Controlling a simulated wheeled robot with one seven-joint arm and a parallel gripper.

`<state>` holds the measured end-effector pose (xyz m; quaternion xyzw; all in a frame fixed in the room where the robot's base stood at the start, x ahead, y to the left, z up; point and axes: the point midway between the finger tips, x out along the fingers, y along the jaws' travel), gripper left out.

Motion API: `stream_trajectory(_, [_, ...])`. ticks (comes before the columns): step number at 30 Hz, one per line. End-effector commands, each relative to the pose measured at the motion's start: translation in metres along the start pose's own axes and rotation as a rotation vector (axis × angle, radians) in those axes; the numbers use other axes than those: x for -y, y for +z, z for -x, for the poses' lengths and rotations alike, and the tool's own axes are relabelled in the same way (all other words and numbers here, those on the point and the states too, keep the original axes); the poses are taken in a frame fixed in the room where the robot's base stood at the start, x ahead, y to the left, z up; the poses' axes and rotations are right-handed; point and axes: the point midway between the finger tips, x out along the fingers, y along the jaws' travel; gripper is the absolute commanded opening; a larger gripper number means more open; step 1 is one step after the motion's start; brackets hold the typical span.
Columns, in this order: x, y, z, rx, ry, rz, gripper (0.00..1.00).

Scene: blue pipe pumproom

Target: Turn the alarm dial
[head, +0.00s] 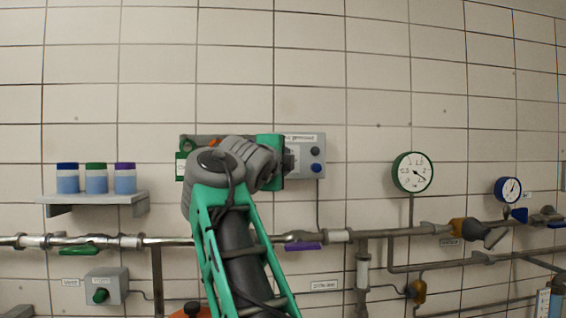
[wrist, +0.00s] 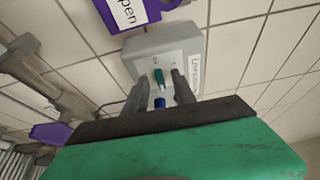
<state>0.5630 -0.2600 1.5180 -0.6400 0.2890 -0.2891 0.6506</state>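A grey control box (head: 305,169) is on the tiled wall just right of my gripper in the head view. I cannot read which one is the alarm dial.
A second grey box (head: 116,280) with a green knob is low on the left. A shelf (head: 95,198) holds several blue jars. Pipes (head: 385,233) with valves cross the wall below. A round gauge (head: 413,172) is to the right. A purple tag (wrist: 128,12) is beside the box.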

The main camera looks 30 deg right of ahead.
Motion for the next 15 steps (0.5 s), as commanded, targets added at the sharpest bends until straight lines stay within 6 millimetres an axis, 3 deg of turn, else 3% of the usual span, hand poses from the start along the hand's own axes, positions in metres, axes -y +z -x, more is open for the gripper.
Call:
stream_trajectory(5, [-0.001,0.001,0.015,0.004,-0.002,-0.002,0.32])
stream_trajectory(12, [-0.001,0.003,0.064,0.006,-0.001,-0.002,0.32])
stream_trajectory(15, [-0.001,0.002,0.075,0.004,-0.001,-0.001,0.32])
